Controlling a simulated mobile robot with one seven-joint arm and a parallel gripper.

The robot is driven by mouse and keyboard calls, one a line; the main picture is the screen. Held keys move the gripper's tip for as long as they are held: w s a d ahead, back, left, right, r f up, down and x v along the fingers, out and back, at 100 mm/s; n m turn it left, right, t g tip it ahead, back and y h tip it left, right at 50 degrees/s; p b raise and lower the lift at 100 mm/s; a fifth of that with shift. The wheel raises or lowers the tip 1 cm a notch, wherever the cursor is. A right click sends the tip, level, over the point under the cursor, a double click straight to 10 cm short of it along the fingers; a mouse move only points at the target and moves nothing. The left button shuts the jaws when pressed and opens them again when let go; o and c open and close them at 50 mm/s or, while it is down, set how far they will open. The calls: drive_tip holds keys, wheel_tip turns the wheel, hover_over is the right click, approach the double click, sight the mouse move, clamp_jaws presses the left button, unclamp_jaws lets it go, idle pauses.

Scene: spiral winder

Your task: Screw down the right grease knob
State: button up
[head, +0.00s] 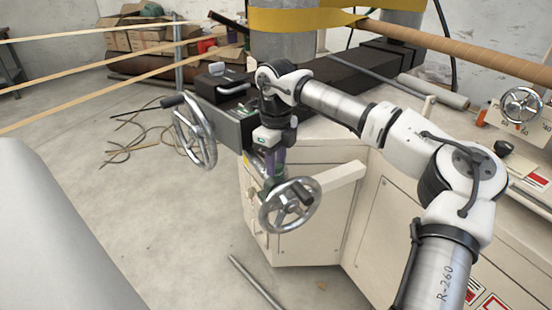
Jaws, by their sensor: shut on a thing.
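My gripper (271,167) points down at the front corner of the machine, just above and behind the front handwheel. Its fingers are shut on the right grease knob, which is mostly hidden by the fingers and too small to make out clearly. How far down the knob is cannot be told from this view.
The front chrome handwheel (290,205) stands close below my gripper. Another handwheel (195,132) is at the left, on the dark slide block (228,122). A cream arm (342,180) juts out right of the front wheel. Open concrete floor (160,215) lies left.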

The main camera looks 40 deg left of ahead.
drive_tip(key=m, duration=1.2)
drive_tip(key=shift+m, duration=0.4)
drive_tip(key=m+b, duration=0.1)
drive_tip(key=m, duration=0.5)
drive_tip(key=m+b, duration=0.1)
drive_tip(key=m, duration=0.5)
drive_tip(key=shift+b, duration=0.3)
drive_tip(key=shift+r+m, duration=0.1)
drive_tip(key=shift+m, duration=0.2)
drive_tip(key=o, duration=1)
drive_tip(key=shift+c, duration=0.2)
